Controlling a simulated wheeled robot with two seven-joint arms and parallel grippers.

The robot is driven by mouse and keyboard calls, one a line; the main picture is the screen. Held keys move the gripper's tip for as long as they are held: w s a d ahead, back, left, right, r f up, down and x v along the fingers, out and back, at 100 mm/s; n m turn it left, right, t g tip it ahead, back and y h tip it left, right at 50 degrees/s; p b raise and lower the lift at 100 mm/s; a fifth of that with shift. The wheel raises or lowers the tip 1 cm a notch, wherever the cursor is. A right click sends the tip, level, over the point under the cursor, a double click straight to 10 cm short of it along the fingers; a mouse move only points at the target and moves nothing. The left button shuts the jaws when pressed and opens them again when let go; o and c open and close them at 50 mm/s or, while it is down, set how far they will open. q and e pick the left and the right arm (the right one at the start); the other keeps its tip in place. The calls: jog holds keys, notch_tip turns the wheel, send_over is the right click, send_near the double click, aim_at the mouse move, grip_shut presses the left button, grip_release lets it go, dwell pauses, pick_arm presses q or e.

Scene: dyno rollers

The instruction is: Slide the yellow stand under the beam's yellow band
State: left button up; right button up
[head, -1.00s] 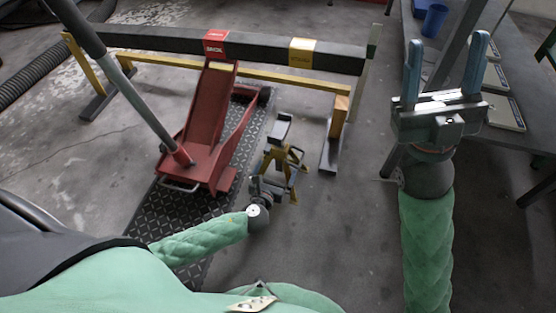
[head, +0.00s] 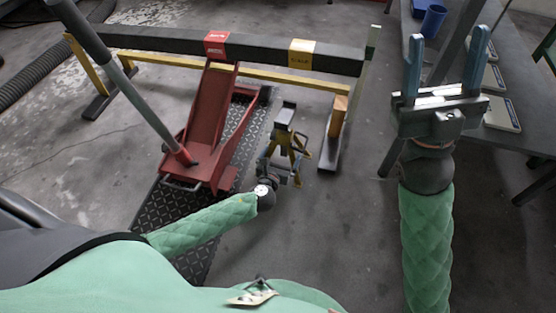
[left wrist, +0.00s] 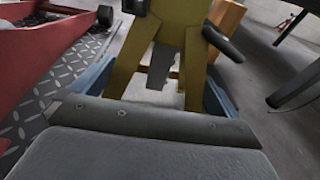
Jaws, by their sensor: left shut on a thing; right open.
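The yellow stand (head: 293,144) with a dark top stands upright on the floor in front of the beam, slightly left of and nearer than its yellow band (head: 301,54). The dark beam (head: 265,48) runs across the back, above the stand's height in the picture. My left gripper (head: 278,168) is low at the near side of the stand, shut on it. In the left wrist view, the stand (left wrist: 165,45) fills the space between the blue fingers (left wrist: 160,90). Its lower part is partly hidden by my gripper. My right gripper (head: 443,60) is raised, open and empty.
A red floor jack (head: 208,130) with a long handle stands left of the stand on a diamond-plate mat (head: 150,215), under the beam's red band (head: 216,43). A beam leg with a wooden block (head: 338,115) is close right of the stand. A dark table (head: 500,140) is at right.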

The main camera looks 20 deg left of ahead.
pick_arm(q)
jog(key=shift+w+a+f, duration=0.1)
jog(key=shift+w+f, duration=0.1)
jog(key=shift+w, duration=0.9)
jog(key=w+p, duration=0.2)
jog(key=w, duration=0.8)
jog(key=shift+w+a, duration=0.2)
jog(key=shift+w, duration=0.3)
dwell(0.3)
jog(key=w, duration=0.6)
jog(key=shift+w, duration=0.4)
jog(key=shift+a, duration=0.1)
